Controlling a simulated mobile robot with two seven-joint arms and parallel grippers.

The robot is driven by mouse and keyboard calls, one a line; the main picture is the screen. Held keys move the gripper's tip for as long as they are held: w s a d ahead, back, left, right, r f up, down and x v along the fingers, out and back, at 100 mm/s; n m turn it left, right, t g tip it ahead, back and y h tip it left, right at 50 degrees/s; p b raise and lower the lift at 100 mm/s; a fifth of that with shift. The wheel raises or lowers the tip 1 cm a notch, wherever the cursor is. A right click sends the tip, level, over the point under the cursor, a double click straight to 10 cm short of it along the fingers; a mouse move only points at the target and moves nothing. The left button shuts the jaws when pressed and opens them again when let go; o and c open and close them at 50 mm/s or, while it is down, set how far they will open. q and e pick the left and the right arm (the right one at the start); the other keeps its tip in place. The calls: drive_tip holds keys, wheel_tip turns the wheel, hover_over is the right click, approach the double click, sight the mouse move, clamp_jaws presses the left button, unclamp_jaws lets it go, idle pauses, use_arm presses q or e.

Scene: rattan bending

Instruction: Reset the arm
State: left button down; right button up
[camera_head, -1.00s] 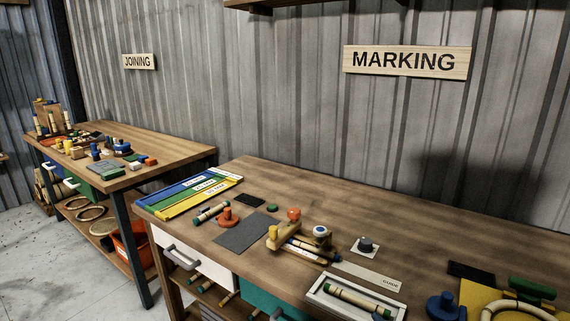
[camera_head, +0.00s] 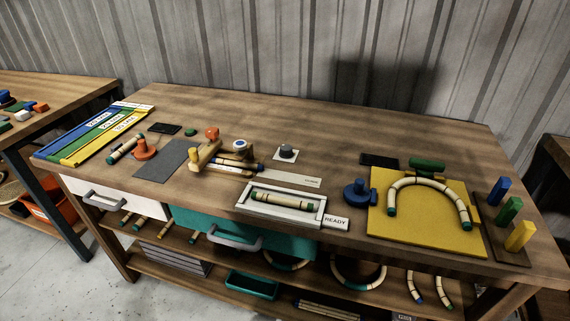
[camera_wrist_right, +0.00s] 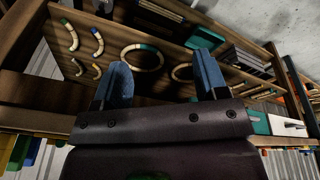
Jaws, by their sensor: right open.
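My right gripper (camera_wrist_right: 160,82) shows in the right wrist view. Its two blue fingers are spread wide with nothing between them. Beyond the fingers are the bench's lower shelf and bent rattan rings (camera_wrist_right: 146,57), apart from the gripper. Neither arm shows in the head view, and my left gripper is in no view. On the marking bench (camera_head: 330,125) a straight rattan piece (camera_head: 283,199) lies in the white tray marked READY (camera_head: 243,207). A bent rattan arch (camera_head: 430,184) lies on the yellow board (camera_head: 425,225).
The bench holds a blue knob (camera_head: 357,194), a wooden jig (camera_head: 205,152), a grey mat (camera_head: 165,160) and colored blocks (camera_head: 509,210) at the right. The white drawer (camera_head: 115,197) and teal drawer (camera_head: 240,232) look shut. The bench's back strip is clear. Floor shows at lower left.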

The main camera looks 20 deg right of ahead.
drive_tip(key=w+f+n+t, duration=0.1)
drive_tip(key=w+f+t, duration=0.7)
drive_tip(key=shift+w+a+f+t+y, duration=0.2)
drive_tip(key=shift+w+f+t+y, duration=0.1)
drive_tip(key=shift+w+y, duration=0.1)
